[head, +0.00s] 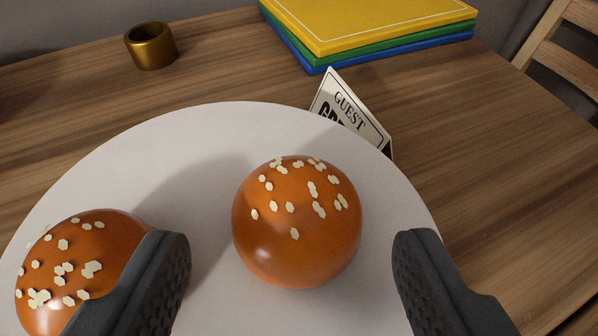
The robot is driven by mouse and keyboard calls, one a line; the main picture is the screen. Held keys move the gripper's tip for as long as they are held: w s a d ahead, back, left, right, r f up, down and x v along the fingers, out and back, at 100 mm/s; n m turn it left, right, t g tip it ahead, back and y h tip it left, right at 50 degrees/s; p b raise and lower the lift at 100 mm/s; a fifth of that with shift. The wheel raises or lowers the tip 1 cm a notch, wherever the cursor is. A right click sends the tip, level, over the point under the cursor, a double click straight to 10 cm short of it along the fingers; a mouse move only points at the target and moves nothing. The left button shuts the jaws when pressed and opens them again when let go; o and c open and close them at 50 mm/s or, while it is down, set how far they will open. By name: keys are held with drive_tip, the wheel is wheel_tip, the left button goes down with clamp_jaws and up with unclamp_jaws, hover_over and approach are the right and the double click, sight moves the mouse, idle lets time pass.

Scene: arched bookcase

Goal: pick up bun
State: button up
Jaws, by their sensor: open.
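A round orange-brown bun (297,225) with pale seeds sits on a white plate (190,145) in the middle of the head view. A second seeded bun (75,262) sits on the plate at the lower left, partly hidden behind my left finger. My gripper (290,270) is open, with one dark finger on each side of the middle bun in the picture. Neither finger appears to touch the middle bun. Whether the left finger touches the second bun I cannot tell.
A white tent card (349,113) reading "GUEST" stands at the plate's far right edge. A stack of yellow, green and blue boards (370,25) lies at the back. A brass ring (151,46) stands at the back left. The wooden table (480,140) is clear at right.

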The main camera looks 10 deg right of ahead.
sight(299, 245)
drive_tip(key=x, duration=0.4)
drive_tip(key=shift+d+f+b, duration=0.1)
drive_tip(key=shift+f+b, duration=0.05)
drive_tip(key=shift+b, duration=0.2)
drive_tip(key=c, duration=0.7)
drive_tip(key=shift+c, duration=0.2)
